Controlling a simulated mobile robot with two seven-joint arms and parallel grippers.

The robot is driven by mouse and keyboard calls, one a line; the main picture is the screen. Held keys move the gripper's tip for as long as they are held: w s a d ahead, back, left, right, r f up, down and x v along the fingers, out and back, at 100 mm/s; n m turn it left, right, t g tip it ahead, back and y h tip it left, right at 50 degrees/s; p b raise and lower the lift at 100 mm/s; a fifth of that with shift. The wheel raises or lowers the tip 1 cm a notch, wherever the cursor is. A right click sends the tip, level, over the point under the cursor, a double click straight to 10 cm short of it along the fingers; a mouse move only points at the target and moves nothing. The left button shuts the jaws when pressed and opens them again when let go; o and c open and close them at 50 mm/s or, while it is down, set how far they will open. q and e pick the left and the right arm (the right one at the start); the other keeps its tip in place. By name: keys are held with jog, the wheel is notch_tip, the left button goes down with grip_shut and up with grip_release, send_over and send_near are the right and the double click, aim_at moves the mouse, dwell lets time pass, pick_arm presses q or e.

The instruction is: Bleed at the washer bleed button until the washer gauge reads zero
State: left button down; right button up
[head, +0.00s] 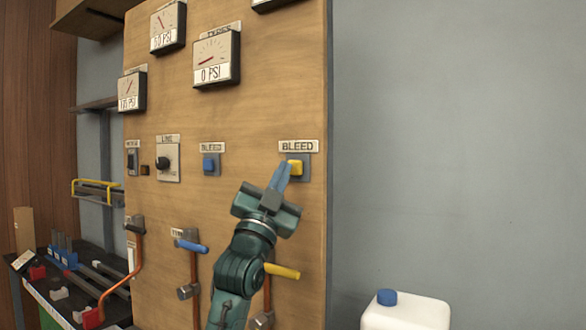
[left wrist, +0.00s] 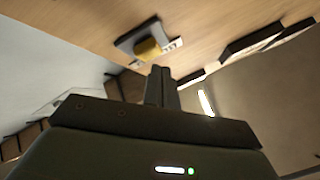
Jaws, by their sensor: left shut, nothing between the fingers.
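A yellow button (head: 295,168) under a BLEED label sits at the right of the wooden panel (head: 235,140). It also shows in the left wrist view (left wrist: 147,47). My left gripper (head: 283,172) is shut and empty, its tips just beside the yellow button's left side. I cannot tell whether they touch it. In the left wrist view the shut fingers (left wrist: 160,73) point up just short of the button. A gauge (head: 216,58) above reads 0 PSI, its needle pointing low left; its label is partly hidden and blurred. A blue button (head: 208,164) under another BLEED label is to the left. My right gripper is not in view.
Two more gauges (head: 167,26) (head: 131,92) hang on the panel. A line knob (head: 166,162) and a switch (head: 132,160) are at left. Handles, one blue (head: 191,246) and one yellow (head: 283,271), stick out below. A white jug (head: 405,314) stands lower right.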

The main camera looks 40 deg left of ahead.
pick_arm(q)
jog(key=shift+w, duration=0.3)
jog(key=shift+w+a, duration=0.1)
jog(key=shift+w, duration=0.45)
dwell(3.2)
jog(key=shift+s, duration=0.95)
jog(key=shift+s, duration=0.1)
jog(key=s, duration=0.4)
jog(key=shift+s+d, duration=0.4)
dwell(0.3)
